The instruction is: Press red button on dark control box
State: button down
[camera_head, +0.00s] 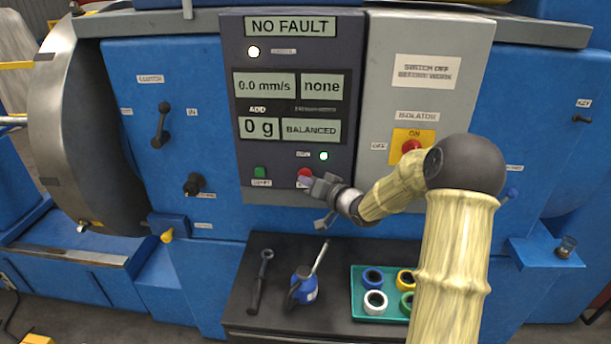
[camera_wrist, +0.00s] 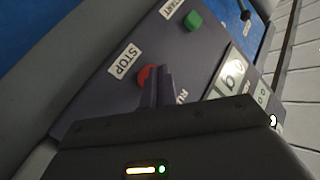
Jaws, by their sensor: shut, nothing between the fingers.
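The dark control box (camera_head: 291,80) stands on the blue machine front. Its displays read NO FAULT, 0.0 mm/s, none, 0 g and BALANCED. The red button (camera_head: 304,172) is at its lower right, and it also shows in the wrist view (camera_wrist: 146,76) beside a STOP label. A green button (camera_head: 260,172) sits to its left, by a START label in the wrist view. My gripper (camera_head: 311,183) is shut and empty, its fingertips at the red button and partly covering it. In the wrist view my fingers (camera_wrist: 158,85) overlap the button's edge; I cannot tell whether they touch it.
A grey isolator box (camera_head: 430,40) with a red knob on yellow (camera_head: 412,146) adjoins on the right, behind my arm. A lever (camera_head: 163,122) is at left.

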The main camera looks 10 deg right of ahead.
jog(key=shift+w+d, duration=0.1)
jog(key=shift+w, duration=0.25)
dwell(0.7)
jog(key=shift+s, duration=0.1)
jog(key=shift+s+a, duration=0.25)
jog(key=shift+s, duration=0.4)
jog(key=s, duration=0.1)
jog(key=s+a, duration=0.1)
jog(key=s, duration=0.1)
jog(key=s+b, duration=0.1)
jog(key=shift+s+a, duration=0.25)
jog(key=shift+s, duration=0.15)
dwell(0.3)
dwell(0.4)
